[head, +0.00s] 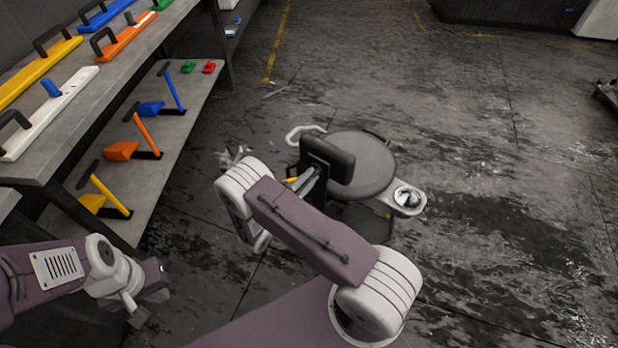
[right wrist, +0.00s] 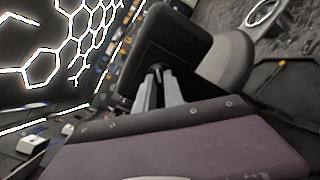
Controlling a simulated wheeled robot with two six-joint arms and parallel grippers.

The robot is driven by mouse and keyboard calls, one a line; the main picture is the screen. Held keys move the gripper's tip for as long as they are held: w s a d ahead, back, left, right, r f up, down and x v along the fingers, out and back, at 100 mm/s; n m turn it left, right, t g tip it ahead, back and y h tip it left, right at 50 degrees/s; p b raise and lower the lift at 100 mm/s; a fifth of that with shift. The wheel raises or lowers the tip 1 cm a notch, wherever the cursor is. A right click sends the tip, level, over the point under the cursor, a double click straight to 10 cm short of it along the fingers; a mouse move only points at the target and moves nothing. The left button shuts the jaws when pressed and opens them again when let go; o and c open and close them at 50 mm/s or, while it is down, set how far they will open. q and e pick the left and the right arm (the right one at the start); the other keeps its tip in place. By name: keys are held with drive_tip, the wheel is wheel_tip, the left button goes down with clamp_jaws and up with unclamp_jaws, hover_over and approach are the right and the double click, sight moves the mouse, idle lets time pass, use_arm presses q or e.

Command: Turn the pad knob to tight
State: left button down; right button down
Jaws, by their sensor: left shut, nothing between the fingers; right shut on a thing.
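A low round stool (head: 350,172) with a dark seat stands on the floor, with an upright black pad (head: 328,160) at its left side. The pad's back (right wrist: 158,40) fills the upper middle of the right wrist view. My right gripper (head: 308,180) is at the pad's back. In the right wrist view its two grey fingers (right wrist: 158,85) are shut on a small dark part there, which I take for the pad knob (right wrist: 157,69). The fingers mostly hide it, so its setting cannot be read. My left gripper (head: 145,297) is shut and empty, low at the left.
A two-level grey shelf (head: 185,125) with coloured handled tools stands at the left, near my left arm. A small side tray with a metal cup (head: 407,197) sticks out from the stool's right. The floor right of the stool is open.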

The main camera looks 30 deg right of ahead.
drive_tip(key=shift+m, duration=0.3)
drive_tip(key=c, duration=1.4)
unclamp_jaws()
drive_tip(key=shift+c, duration=0.2)
drive_tip(key=v, duration=0.9)
drive_tip(key=shift+p, duration=0.35)
